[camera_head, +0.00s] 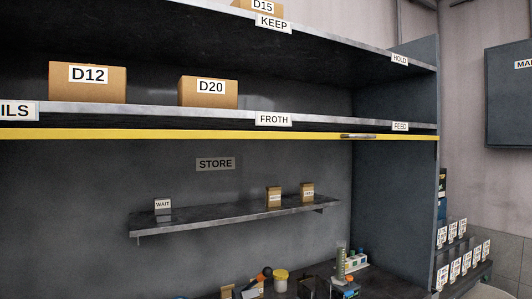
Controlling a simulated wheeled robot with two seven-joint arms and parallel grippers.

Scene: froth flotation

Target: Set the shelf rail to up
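The likely shelf rail is a long yellow bar (200,134) running across the front of the shelving, just under the middle shelf (160,114) with the FROTH and FEED labels. A short metal handle (358,136) sits on the bar toward its right end. The bar lies roughly level, below the shelf's front edge. Neither of my grippers can be made out in the head view.
Boxes D12 (88,84) and D20 (208,92) stand on the middle shelf. A small lower shelf (235,214) below the STORE sign (215,164) holds two small boxes. Several items, including a yellow-lidded jar (281,280), crowd the bench below. A wall cabinet (510,105) hangs at right.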

